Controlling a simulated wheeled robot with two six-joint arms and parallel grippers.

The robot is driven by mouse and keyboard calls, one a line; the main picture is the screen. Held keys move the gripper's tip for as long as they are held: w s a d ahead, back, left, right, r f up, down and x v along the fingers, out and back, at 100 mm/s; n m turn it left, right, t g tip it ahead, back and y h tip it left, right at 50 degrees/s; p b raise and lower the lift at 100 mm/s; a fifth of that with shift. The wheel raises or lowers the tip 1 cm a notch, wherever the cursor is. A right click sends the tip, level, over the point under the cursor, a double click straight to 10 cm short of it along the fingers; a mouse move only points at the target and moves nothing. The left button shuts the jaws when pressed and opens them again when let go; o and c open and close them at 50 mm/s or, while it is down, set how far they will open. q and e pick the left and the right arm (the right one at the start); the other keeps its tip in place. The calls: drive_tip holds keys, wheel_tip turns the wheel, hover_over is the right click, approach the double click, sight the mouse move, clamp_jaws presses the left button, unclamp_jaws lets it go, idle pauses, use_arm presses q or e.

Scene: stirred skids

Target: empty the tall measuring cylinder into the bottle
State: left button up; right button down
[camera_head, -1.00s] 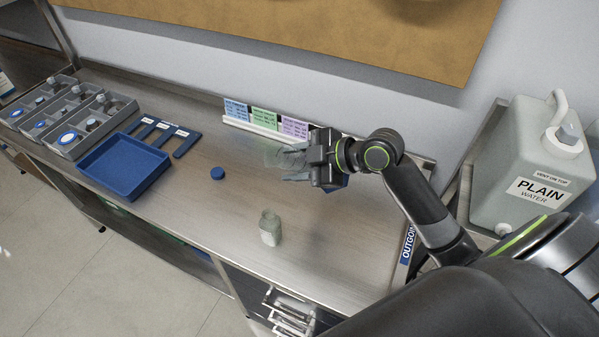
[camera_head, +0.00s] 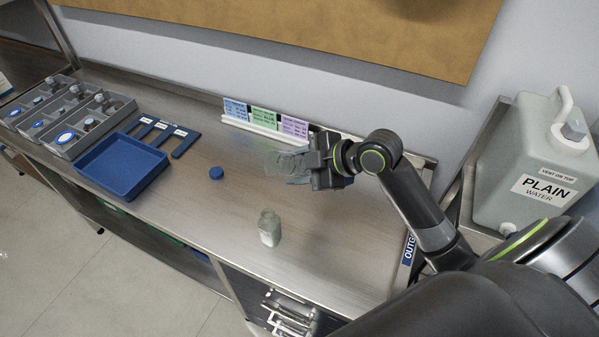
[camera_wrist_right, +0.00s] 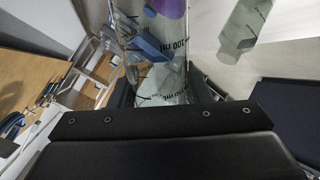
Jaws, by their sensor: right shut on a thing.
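My right gripper (camera_head: 298,168) is shut on the clear measuring cylinder (camera_head: 281,158). It holds the cylinder above the bench, tipped over, with its clear body reaching left from the jaws. The cylinder's printed marks show close up in the right wrist view (camera_wrist_right: 165,88); I cannot tell how much liquid is in it. The bottle (camera_head: 269,230) stands upright on the bench, nearer the front edge, below and apart from the cylinder. It has no cap on and pale contents low down. The bottle also shows in the wrist view (camera_wrist_right: 243,28). My left gripper is not in view.
A blue cap (camera_head: 216,173) lies on the bench left of the bottle. A blue tray (camera_head: 122,187), blue labelled frames (camera_head: 185,147) and grey bins (camera_head: 62,139) stand at left. Coloured cards (camera_head: 265,117) line the back. A water container (camera_head: 520,150) stands right.

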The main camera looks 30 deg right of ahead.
drive_tip(key=shift+f+h, duration=0.25)
drive_tip(key=shift+h, duration=0.05)
drive_tip(key=shift+d+f+n+h+b, duration=0.2)
drive_tip(key=shift+f+n+h+b, duration=0.15)
drive_tip(key=shift+f+b, duration=0.3)
drive_tip(key=shift+r, duration=0.1)
drive_tip(key=shift+w+f+n+h+b, duration=0.1)
drive_tip(key=shift+f+n+h+b, duration=0.2)
drive_tip(key=shift+f+b, duration=0.3)
drive_tip(key=shift+d+f, duration=0.1)
drive_tip(key=shift+f+h+b, duration=0.25)
drive_tip(key=shift+h+b, duration=0.05)
drive_tip(key=shift+h, duration=0.15)
